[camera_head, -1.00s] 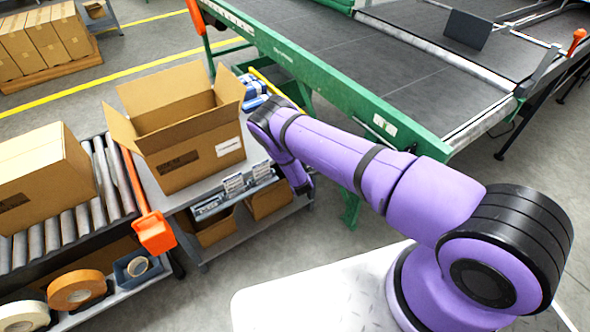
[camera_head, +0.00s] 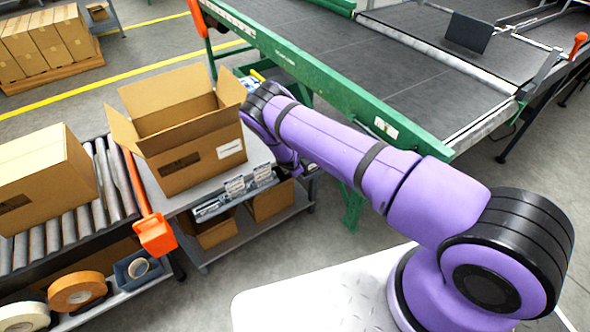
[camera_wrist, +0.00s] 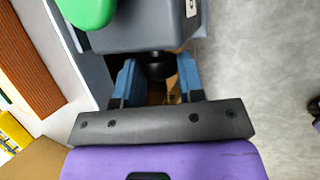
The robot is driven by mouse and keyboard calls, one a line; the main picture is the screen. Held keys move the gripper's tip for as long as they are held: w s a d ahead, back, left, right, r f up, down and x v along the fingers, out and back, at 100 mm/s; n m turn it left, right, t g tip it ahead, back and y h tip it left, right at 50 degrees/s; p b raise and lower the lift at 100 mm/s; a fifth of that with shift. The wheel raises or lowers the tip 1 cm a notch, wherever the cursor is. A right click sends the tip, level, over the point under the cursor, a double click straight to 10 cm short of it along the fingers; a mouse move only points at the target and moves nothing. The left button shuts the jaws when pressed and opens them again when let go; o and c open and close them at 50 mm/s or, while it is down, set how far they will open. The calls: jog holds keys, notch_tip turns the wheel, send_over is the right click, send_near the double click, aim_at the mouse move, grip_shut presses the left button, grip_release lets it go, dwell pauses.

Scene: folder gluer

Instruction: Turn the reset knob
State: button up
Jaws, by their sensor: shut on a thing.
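In the wrist view, a black reset knob (camera_wrist: 158,66) sticks out of the underside of a dark grey control box (camera_wrist: 140,32). My gripper (camera_wrist: 157,70) has its two blue fingers on either side of the knob and is shut on it. A rounded green part (camera_wrist: 86,12) sits on the box at upper left, and a partly cut-off white label (camera_wrist: 192,8) is at its right. In the head view my purple arm reaches toward the packing table; my gripper, the knob and the control box are not visible there.
An open cardboard box (camera_head: 200,165) stands on the packing table beside my arm. A roller conveyor (camera_head: 112,175) with another carton (camera_head: 45,178) is at left. The green-framed conveyor (camera_head: 330,85) runs behind my arm. Grey floor is free at right of the wrist view.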

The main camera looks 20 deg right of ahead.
jog(key=shift+w+g+h, duration=0.15)
jog(key=shift+g+h, duration=0.15)
jog(key=shift+g, duration=0.5)
jog(key=shift+r+n+g, duration=0.1)
jog(key=shift+n+g, duration=0.2)
jog(key=o, duration=0.9)
jog(key=shift+w, duration=0.1)
jog(key=v, duration=1)
jog(key=shift+a+r, duration=0.15)
jog(key=shift+r, duration=0.15)
